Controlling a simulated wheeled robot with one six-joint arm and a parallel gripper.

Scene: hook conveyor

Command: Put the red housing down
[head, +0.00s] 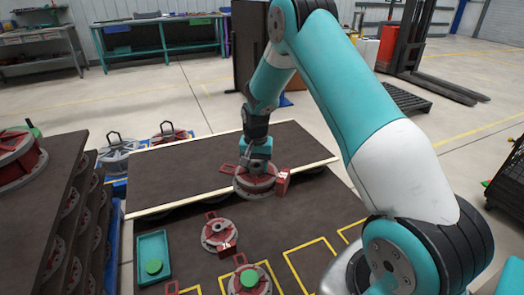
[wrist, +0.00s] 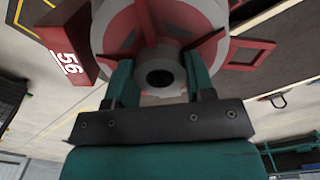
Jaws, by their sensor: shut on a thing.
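My gripper (head: 258,158) is shut on the hub of a red and grey round housing (head: 255,188). In the wrist view the two teal jaws (wrist: 161,82) press on either side of the grey hub, and the housing (wrist: 205,18) fills the top middle. A red tag (head: 283,182) stands beside the housing's right side; in the wrist view the tag (wrist: 62,52) reads 56. The housing is over the near edge of the dark belt, by its pale rail (head: 175,207). I cannot tell whether its underside touches anything.
A second red housing (head: 219,233) with a tag lies on the near dark table. Another housing (head: 250,284) bears a green disc. A teal tray (head: 142,282) holds a green disc. Yellow outlines (head: 307,262) at the near right look empty. A dark rack (head: 72,215) stands at left.

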